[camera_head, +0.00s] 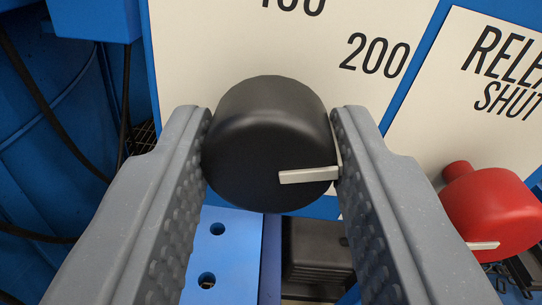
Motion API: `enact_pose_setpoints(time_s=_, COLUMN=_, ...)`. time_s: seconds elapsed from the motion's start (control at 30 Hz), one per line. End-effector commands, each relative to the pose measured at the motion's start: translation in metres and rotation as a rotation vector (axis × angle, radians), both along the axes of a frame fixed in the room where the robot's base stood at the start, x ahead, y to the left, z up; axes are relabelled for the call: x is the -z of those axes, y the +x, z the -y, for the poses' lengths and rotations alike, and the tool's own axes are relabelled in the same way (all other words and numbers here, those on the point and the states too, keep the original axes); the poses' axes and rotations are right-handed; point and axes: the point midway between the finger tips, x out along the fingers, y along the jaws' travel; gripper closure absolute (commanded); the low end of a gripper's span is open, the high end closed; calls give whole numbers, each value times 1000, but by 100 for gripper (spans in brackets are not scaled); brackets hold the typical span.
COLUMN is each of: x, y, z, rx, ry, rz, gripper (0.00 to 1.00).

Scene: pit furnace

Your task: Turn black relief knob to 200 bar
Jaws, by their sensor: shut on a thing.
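The black relief knob (263,135) is in the middle of the camera_head view, in front of a white scale plate (200,55). My gripper (271,150) is shut on it, one grey finger on each side. The knob's pale pointer bar (308,175) lies nearly level and points right, its right end close to the right finger. The "200" mark (375,55) is up and to the right of the knob. Another number is cut off at the top edge, and the lower left of the plate is partly hidden by the knob and fingers.
A red knob (492,212) with a pale pointer sits close at the right, below a white plate (500,75) lettered "RELE" and "SHUT", cut off by the frame. A blue bracket with holes (222,250) is below. Dark cables (45,95) hang at the left beside blue metalwork.

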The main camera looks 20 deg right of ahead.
Motion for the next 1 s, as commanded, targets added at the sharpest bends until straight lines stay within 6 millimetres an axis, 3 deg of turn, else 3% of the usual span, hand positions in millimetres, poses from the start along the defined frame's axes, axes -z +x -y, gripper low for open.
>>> enact_pose_setpoints(time_s=0.4, x=0, y=0, z=-3, rx=-4, ry=-173, rz=-56, gripper=89)
enact_pose_setpoints(time_s=0.93, x=-1, y=1, z=-4, rx=-6, ry=-196, rz=-62, gripper=89)
enact_pose_setpoints(time_s=0.97, x=-1, y=1, z=-4, rx=-6, ry=-196, rz=-62, gripper=63)
enact_pose_setpoints(time_s=1.0, x=-1, y=0, z=-4, rx=-6, ry=-196, rz=-62, gripper=52)
